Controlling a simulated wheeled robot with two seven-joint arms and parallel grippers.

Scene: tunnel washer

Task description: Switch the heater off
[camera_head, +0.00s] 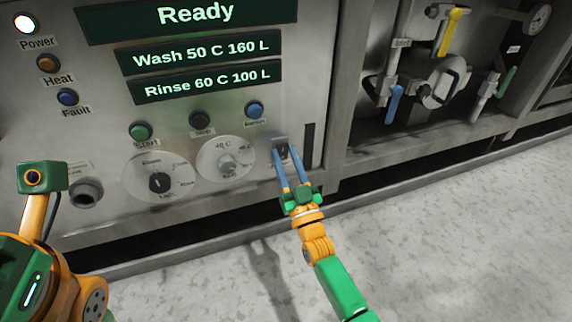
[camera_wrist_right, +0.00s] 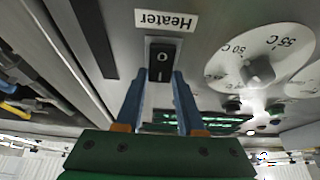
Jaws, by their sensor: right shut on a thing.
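The heater switch (camera_head: 281,147) is a small black rocker at the lower right of the control panel. In the wrist view the switch (camera_wrist_right: 162,56) shows its O and I marks below an upside-down Heater label (camera_wrist_right: 167,20). My right gripper (camera_wrist_right: 162,78) has its blue fingers on either side of the rocker, closed on it; it also shows at the switch in the head view (camera_head: 286,158). Which way the rocker is tipped is hard to tell. The Heat lamp (camera_head: 48,63) is dull orange. Of my left arm only the wrist part shows at lower left.
The temperature dial (camera_head: 227,162) and another selector dial (camera_head: 160,180) sit left of the switch. Start, stop and another button are above. The display (camera_head: 195,12) reads Ready. Pipes and a yellow valve handle (camera_head: 452,24) fill the bay at right. The floor in front is clear.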

